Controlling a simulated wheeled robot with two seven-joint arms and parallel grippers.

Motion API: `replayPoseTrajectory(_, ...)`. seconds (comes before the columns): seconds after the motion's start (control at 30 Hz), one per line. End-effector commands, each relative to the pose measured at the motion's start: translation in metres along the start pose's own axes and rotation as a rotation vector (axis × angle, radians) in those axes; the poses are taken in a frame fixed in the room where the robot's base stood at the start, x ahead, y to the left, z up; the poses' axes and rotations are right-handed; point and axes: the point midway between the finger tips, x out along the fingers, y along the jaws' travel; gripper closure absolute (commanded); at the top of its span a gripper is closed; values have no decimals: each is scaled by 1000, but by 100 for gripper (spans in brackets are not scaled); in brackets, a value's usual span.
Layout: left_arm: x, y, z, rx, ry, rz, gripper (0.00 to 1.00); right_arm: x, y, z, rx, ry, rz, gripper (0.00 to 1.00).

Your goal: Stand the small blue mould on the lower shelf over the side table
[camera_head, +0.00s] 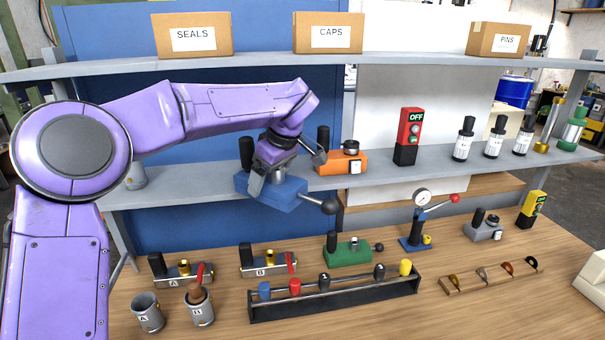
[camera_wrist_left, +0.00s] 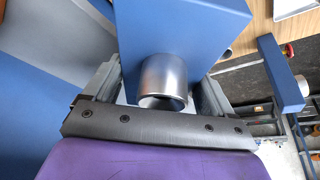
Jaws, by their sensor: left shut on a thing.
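The blue mould (camera_head: 268,193) has a dark upright handle, a silver cylinder on top and a lever with a black knob. My left gripper (camera_head: 272,177) is shut on the silver cylinder from above. In the left wrist view the blue mould (camera_wrist_left: 180,35) shows with its cylinder (camera_wrist_left: 163,80) between the two fingers. In the head view the mould overlaps the front edge of the lower shelf (camera_head: 380,178); whether it touches the shelf I cannot tell. The side table (camera_head: 440,300) lies below. My right gripper is not in view.
An orange mould (camera_head: 342,162) stands on the shelf just right of the blue one. A red OFF box (camera_head: 408,137) and several dark-topped bottles stand further right. Below, the table holds a green mould (camera_head: 348,252), a gauge press (camera_head: 416,240) and a black rack (camera_head: 340,300).

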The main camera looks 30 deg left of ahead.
Motion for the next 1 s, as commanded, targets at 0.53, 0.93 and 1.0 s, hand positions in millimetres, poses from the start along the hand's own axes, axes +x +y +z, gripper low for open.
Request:
replayPoseTrajectory(0.53, 41, 17, -90, 3, 4, -11, 93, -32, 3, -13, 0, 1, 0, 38)
replayPoseTrajectory(0.93, 62, 17, -124, 6, 3, -13, 93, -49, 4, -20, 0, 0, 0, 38)
replayPoseTrajectory(1.0, 67, 17, -121, 6, 3, -13, 93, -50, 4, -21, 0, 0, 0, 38)
